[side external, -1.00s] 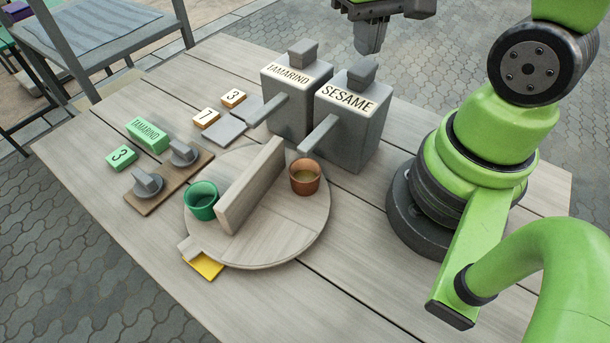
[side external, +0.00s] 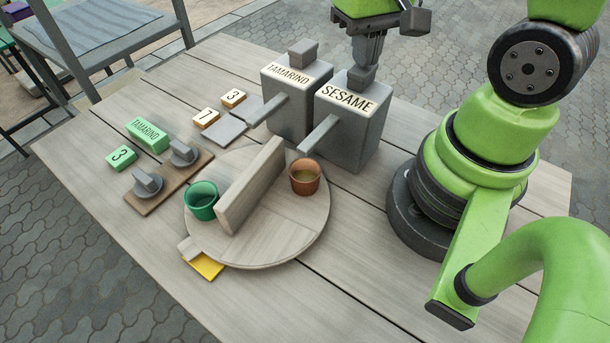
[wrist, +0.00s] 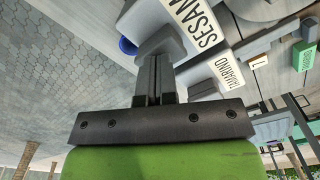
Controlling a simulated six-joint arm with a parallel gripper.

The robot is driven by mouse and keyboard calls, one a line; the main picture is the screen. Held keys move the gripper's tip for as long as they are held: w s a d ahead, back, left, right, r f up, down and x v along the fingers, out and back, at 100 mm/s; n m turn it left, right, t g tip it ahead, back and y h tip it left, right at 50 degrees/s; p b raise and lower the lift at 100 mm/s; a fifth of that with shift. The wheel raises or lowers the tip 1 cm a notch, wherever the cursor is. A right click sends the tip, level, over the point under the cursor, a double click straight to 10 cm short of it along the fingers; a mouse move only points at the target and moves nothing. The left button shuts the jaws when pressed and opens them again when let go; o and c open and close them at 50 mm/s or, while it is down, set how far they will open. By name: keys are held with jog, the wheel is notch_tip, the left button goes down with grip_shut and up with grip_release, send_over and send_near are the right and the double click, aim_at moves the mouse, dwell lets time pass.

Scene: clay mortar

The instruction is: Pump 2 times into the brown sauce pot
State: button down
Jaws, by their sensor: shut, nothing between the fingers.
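The brown sauce pot (side external: 305,177) stands on the round wooden turntable (side external: 290,235), under the spout of the SESAME dispenser (side external: 345,135), with some sauce visible inside. The green pot (side external: 201,201) stands on the other side of an upright wooden divider (side external: 250,187). The TAMARIND dispenser (side external: 290,108) stands left of SESAME. My gripper (side external: 364,63) is shut and empty, its tips at the top of the SESAME pump head (side external: 361,79), seemingly touching it. In the wrist view the closed fingers (wrist: 154,62) point at the SESAME head (wrist: 160,42).
A board with two grey knobs (side external: 148,184) lies left of the turntable. Green TAMARIND (side external: 148,135) and 3 (side external: 121,158) blocks, orange-edged number tiles (side external: 206,118) and a yellow piece (side external: 206,265) are on the table. The table's front right is clear.

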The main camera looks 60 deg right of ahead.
jog(key=shift+f, duration=0.95)
jog(key=shift+r, duration=1.9)
jog(key=shift+r, duration=2.5)
